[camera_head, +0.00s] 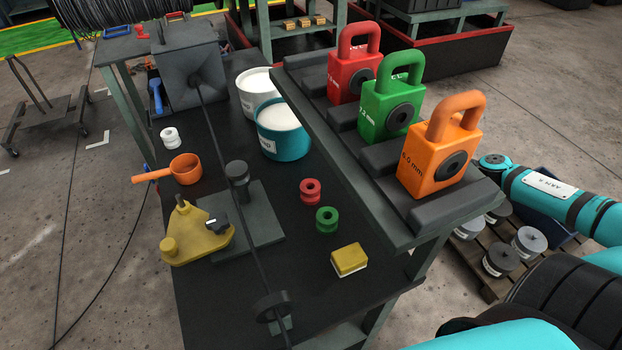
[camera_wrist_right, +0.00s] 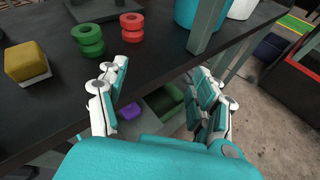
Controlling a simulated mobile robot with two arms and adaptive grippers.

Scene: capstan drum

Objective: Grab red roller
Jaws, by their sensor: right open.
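The red roller (camera_head: 310,191) is a small grooved spool standing on the dark bench, just behind the green roller (camera_head: 327,219). In the right wrist view the red roller (camera_wrist_right: 131,26) stands close to the bench edge, beyond the left finger of my right gripper (camera_wrist_right: 160,68). That gripper is open and empty. It is apart from the roller, with its fingers around the bench edge in the picture. In the head view my teal right arm shows at the right, but its fingers do not show. My left gripper is in neither view.
A raised shelf (camera_head: 335,163) with red, green and orange padlock-shaped blocks overhangs the bench's right side. A yellow block (camera_head: 349,260), a yellow bracket (camera_head: 197,236), an orange cup (camera_head: 186,169) and a teal bucket (camera_head: 283,140) stand on the bench. A bench leg (camera_wrist_right: 207,25) rises near the right finger.

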